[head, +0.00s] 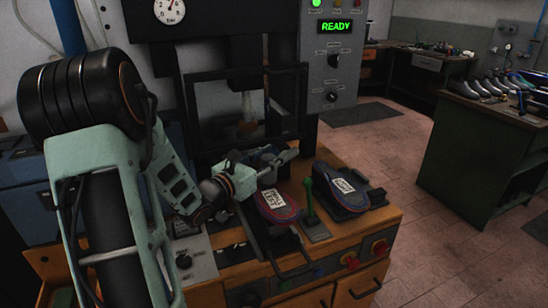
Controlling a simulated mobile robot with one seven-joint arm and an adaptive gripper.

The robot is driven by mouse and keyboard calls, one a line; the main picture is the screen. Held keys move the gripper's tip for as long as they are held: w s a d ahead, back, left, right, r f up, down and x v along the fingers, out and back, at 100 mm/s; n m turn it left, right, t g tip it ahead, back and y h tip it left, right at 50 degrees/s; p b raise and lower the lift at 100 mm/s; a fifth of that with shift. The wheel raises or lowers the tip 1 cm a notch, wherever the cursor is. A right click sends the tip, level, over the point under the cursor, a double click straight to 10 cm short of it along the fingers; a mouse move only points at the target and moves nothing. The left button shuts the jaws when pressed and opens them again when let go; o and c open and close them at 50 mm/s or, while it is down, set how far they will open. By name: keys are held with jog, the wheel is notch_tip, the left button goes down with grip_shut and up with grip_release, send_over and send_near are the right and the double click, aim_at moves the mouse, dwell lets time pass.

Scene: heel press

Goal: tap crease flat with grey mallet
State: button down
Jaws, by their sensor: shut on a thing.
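My gripper (268,160) is at the middle of the head view, over the bench in front of the press opening. It is shut on a small grey thing (289,155), which looks like the grey mallet; my wrist and the small size hide most of its form. Below and to the right lies a dark shoe piece (278,209) with a red and blue edge and a white label. A second dark shoe piece (347,193) with a white label lies further right on a black holder. I cannot make out a crease on either piece.
A green lever (309,196) stands upright between the two shoe pieces. The press control panel (333,69) reads READY with a green lamp. The orange bench (378,218) carries knobs and red buttons at its front. A green workbench (468,140) with several shoes stands at right, across open floor.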

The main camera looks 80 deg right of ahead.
jog(key=r, duration=0.1)
jog(key=r+p, duration=0.1)
jog(key=r, duration=0.1)
jog(key=shift+w+r, duration=0.1)
jog(key=shift+w, duration=0.25)
notch_tip(320, 180, up, 5)
jog(key=p, duration=0.3)
jog(key=shift+r+p, duration=0.15)
jog(key=shift+p, duration=0.15)
